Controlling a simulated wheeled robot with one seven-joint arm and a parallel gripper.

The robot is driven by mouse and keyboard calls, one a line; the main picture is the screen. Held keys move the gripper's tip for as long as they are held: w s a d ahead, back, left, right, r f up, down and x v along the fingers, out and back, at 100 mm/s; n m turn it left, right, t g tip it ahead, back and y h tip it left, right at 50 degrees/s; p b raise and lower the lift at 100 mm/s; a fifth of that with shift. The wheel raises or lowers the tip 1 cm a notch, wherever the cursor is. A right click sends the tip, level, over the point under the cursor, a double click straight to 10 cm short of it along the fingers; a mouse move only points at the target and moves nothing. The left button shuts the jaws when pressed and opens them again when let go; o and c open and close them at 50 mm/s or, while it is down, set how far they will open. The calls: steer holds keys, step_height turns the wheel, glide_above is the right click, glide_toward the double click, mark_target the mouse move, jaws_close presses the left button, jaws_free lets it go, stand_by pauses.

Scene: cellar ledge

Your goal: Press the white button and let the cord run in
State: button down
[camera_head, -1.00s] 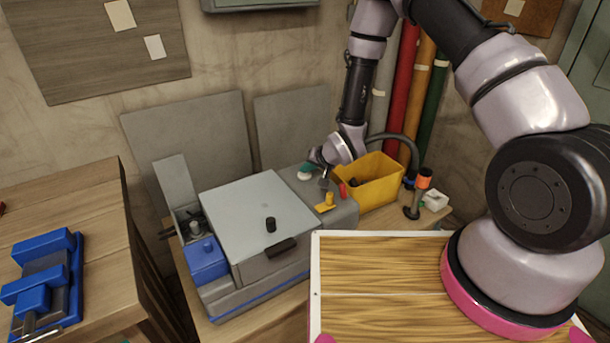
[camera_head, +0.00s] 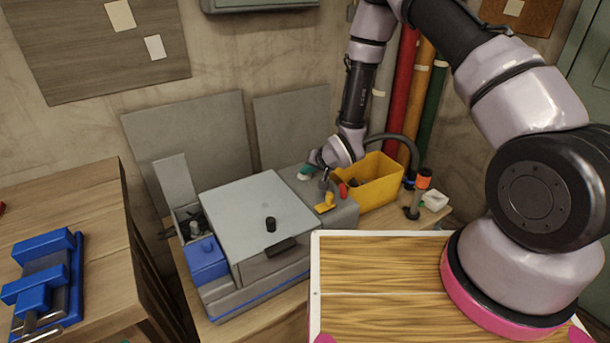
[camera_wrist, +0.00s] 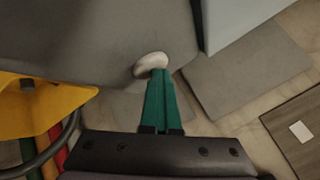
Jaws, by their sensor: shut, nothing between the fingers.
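The white button (camera_head: 303,178) is a small pale round cap on top of the grey machine (camera_head: 345,214), at its back end. In the wrist view the white button (camera_wrist: 150,64) shows just beyond the fingertips. My gripper (camera_head: 308,171) has green fingers, pressed together and empty. In the wrist view my gripper (camera_wrist: 160,72) has its tips at the button's near edge and overlaps it. I cannot tell whether they touch it or whether it is pushed in. I cannot make out the cord.
A yellow bin (camera_head: 372,186) stands right beside the machine, close to my wrist. A yellow lever (camera_head: 325,203) and a red knob (camera_head: 343,190) sit near the button. An orange-and-black tool (camera_head: 423,180) stands further right. Grey panels (camera_head: 190,140) lean on the wall behind.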

mark_target(307, 177)
steer(key=shift+s+d+f, duration=0.2)
steer(key=shift+s+f, duration=0.05)
steer(key=shift+s, duration=0.1)
steer(key=shift+r, duration=0.85)
steer(key=shift+w+r, duration=0.15)
steer(key=shift+r, duration=0.15)
steer(key=shift+w+r, duration=0.1)
steer(key=shift+r, duration=0.15)
step_height(307, 177, up, 6)
steer(key=shift+a+f, duration=0.1)
steer(key=shift+f, duration=0.15)
steer(key=s+d+r+n+h, duration=0.1)
steer(key=s+d+r+n, duration=0.3)
steer(key=n, duration=0.3)
steer(key=shift+s+d+r+n, duration=0.3)
steer(key=shift+s+r+n, duration=0.1)
steer(key=shift+s+r, duration=0.15)
